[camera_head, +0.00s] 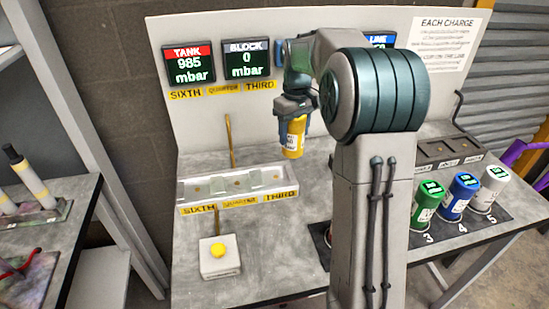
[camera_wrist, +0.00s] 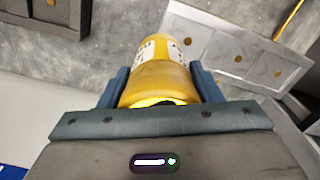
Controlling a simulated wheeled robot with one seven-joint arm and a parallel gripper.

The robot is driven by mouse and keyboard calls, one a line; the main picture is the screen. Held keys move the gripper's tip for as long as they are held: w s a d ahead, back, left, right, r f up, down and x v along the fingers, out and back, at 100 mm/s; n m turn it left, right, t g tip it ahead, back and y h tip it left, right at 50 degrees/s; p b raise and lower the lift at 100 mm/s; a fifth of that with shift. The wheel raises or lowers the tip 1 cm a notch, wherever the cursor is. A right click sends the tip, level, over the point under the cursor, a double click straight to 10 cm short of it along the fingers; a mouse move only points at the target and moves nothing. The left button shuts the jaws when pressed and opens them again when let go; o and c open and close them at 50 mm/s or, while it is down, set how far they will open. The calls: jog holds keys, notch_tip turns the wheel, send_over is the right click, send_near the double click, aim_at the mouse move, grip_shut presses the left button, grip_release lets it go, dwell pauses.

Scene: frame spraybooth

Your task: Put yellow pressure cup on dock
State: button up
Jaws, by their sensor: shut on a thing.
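The yellow pressure cup (camera_head: 293,139) is in my gripper (camera_head: 296,112), held in the air above the table and to the right of the pale dock. In the wrist view the cup (camera_wrist: 160,65) sits between the two blue fingers of my gripper (camera_wrist: 160,85), which are shut on it. A white label shows on its side. The pale dock (camera_head: 190,188) has several recesses with brass-coloured spots and yellow tags reading SIXTH, QUARTER and THIRD. In the wrist view the dock (camera_wrist: 205,28) lies at the upper right, apart from the cup.
A white box with a yellow button (camera_head: 217,251) stands in front of the dock. Green (camera_head: 425,203), blue (camera_head: 459,196) and white (camera_head: 488,189) cups stand at right, by numbers 3, 4 and 5. A dark dock (camera_head: 440,150) is behind them. The TANK display (camera_head: 188,63) reads 985 mbar; BLOCK reads 0.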

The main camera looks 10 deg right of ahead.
jog(key=shift+s+a+f+p, duration=0.1)
jog(key=shift+s+a+f, duration=0.05)
jog(key=shift+a+f, duration=0.9)
jog(key=shift+s+a+f+p, duration=0.15)
jog(key=shift+a+f, duration=0.55)
jog(key=shift+f, duration=0.65)
jog(key=shift+s+a+f+p, duration=0.1)
jog(key=shift+s+a+f, duration=0.05)
jog(key=shift+a+f, duration=0.9)
jog(key=shift+d+f, duration=0.15)
jog(key=shift+f, duration=0.1)
jog(key=o, duration=1.5)
jog(key=shift+f, duration=0.1)
notch_tip(320, 180, up, 12)
jog(key=s+f+m+t, duration=0.1)
jog(key=s, duration=0.8)
jog(key=s+f+m+t, duration=0.1)
jog(key=s+f+m, duration=0.1)
jog(key=s, duration=0.7)
jog(key=s+f+m+t, duration=0.1)
jog(key=s+f, duration=0.1)
jog(key=s, duration=0.7)
jog(key=shift+s+f+m, duration=0.15)
jog(key=shift+s+m, duration=0.15)
jog(key=shift+s, duration=0.05)
